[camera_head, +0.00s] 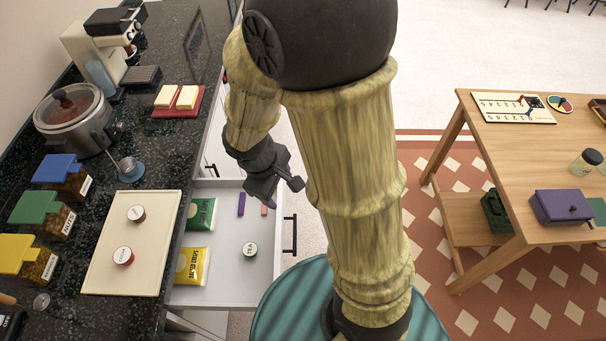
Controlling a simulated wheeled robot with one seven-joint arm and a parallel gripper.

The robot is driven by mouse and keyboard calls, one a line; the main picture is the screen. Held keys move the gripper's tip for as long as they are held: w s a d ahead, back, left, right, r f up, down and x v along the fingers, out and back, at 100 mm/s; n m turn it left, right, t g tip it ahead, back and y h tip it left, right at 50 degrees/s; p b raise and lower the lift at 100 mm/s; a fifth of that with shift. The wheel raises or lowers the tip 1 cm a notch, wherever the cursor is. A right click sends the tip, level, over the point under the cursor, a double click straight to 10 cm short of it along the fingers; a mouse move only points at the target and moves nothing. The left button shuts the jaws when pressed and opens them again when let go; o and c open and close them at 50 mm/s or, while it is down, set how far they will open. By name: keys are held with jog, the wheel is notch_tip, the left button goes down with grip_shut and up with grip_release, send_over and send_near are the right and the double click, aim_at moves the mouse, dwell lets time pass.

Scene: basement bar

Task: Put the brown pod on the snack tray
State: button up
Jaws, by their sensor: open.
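A small round pod with brown sides and a pale top (136,213) sits on a cream board (160,215) on the dark counter. A similar pod with red sides (123,256) sits nearer on the same board. A red tray (158,113) with two pale blocks on it lies farther back on the counter; it may be the snack tray. My gripper (280,192) is open, above the open drawer and to the right of the board. It looks empty and apart from the pods.
The open white drawer (222,275) holds green and yellow packets, a dark pod labelled like tea (249,250) and small bars. A slow cooker (75,118), lidded containers and a coffee machine (98,48) line the counter. A wooden table (500,150) stands right.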

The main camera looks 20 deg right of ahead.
jog(key=s+d+r+m+t+y, duration=0.1)
jog(key=d+r+m, duration=0.3)
jog(key=m, duration=0.5)
jog(key=shift+s+d+r+t+y, duration=0.15)
jog(key=shift+s+d+t+y, duration=0.15)
jog(key=shift+s+d+y, duration=0.4)
jog(key=shift+a, duration=0.1)
